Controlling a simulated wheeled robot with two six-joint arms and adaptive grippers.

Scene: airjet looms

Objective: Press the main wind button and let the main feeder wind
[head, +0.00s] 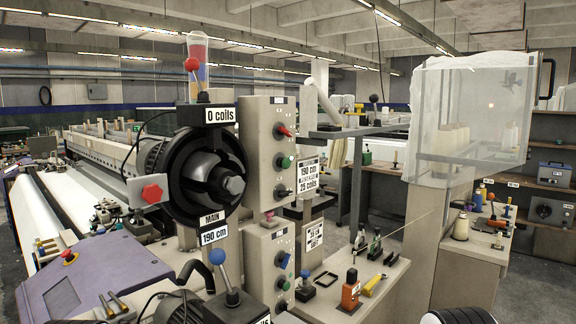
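The main feeder (190,180) is a large black round unit at centre left, with a "MAIN" "190 cm" label (213,228) below it. The sign on top (219,115) reads "0 coils". Beside it stands a beige control box (262,140) with a red knob (284,131), a green button (286,161) and a black knob (282,191). Their small labels are too small to read, so I cannot tell which is the wind button. A white card (308,180) shows "190 cm" and "25 coils".
A lower control box (262,270) has blue, green and black controls. A red knob (152,193) sits left of the feeder. A blue ball knob (217,257) stands up front. A bench (395,285) at right holds several small tools. A clear-walled box (470,110) stands behind.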

